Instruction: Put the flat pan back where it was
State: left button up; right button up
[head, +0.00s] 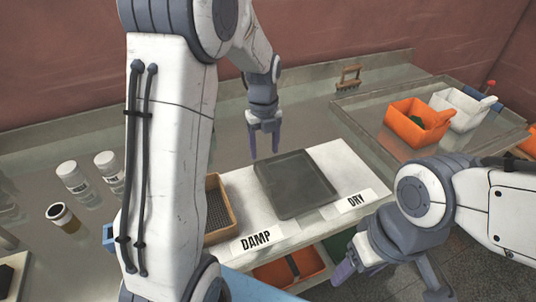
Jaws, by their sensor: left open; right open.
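The flat pan (296,183) is a dark, shallow square tray. It lies flat on the white board (345,160), between the DAMP label (256,240) and the DRY label (356,200). My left gripper (264,150) points down just behind the pan's far left corner. Its fingers are open, with nothing seen between them; whether they touch the pan I cannot tell. My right gripper (388,285) is open and empty, low in front of the board's right end.
A wooden-framed mesh sieve (217,212) stands left of the pan, partly hidden by my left arm. White bottles (74,178) and an open jar (62,217) are at left. Orange bins (287,270) sit below.

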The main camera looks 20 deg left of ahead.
pick_arm(q)
jog(key=shift+s+d+r, duration=0.1)
jog(key=shift+d+r, duration=0.15)
jog(key=s+d+r+n, duration=0.2)
jog(key=s+d+n, duration=0.4)
jog(key=s+d, duration=0.2)
jog(key=s+d+r+n, duration=0.3)
jog(key=s+d+n, duration=0.4)
jog(key=s, duration=0.1)
jog(key=s+d+n+h, duration=0.1)
jog(key=s+d+n, duration=0.1)
jog(key=s+n, duration=0.4)
jog(key=shift+s+f+n, duration=0.4)
jog(key=shift+s, duration=1.45)
